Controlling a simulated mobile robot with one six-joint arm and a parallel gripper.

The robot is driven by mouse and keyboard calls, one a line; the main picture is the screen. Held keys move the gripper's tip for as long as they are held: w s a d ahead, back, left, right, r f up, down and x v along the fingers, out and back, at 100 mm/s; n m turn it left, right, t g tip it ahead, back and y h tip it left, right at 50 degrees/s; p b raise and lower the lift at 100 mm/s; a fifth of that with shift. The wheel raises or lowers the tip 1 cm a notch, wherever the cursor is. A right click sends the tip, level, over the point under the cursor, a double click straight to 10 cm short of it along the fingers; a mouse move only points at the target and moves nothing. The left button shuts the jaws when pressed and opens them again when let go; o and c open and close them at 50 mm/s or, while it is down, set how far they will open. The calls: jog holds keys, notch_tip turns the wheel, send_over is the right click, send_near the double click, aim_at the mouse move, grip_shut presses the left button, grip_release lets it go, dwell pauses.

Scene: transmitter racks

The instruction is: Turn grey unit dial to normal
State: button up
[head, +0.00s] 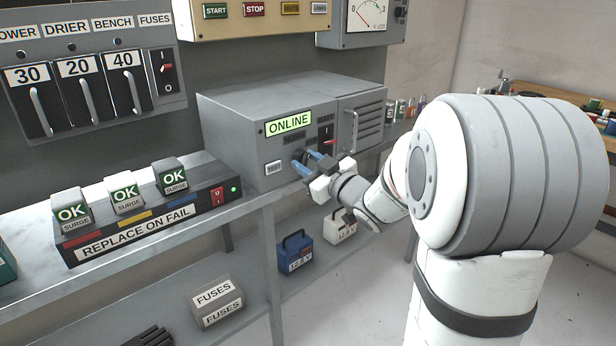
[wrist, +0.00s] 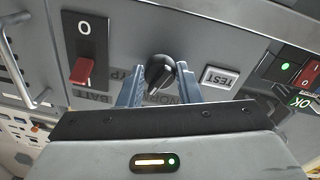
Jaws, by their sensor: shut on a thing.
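The grey unit (head: 235,140) stands on the shelf with a green ONLINE display (head: 289,123) on its front. Its black dial (wrist: 160,73) shows in the wrist view, with its narrow end and a pale mark toward the partly covered, upside-down NORM lettering. My gripper (head: 306,164) reaches the unit's front, and its blue fingers hide most of the dial in the head view. In the wrist view my gripper (wrist: 158,78) has one finger on each side of the dial and is shut on it.
A red switch (wrist: 82,70) and a TEST button (wrist: 220,78) flank the dial in the wrist view. A vertical handle (head: 352,132) stands out right of it in the head view. The REPLACE ON FAIL box (head: 140,235) with OK blocks sits to the left.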

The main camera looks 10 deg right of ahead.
jog(key=shift+n+b, duration=1.9)
jog(key=shift+n, duration=0.4)
jog(key=shift+d, duration=0.1)
jog(key=o, duration=1)
jog(key=p+v, duration=0.2)
jog(key=v, duration=0.5)
jog(key=shift+s+d+f, duration=0.1)
jog(key=shift+s+d, duration=0.15)
jog(key=shift+s, duration=0.1)
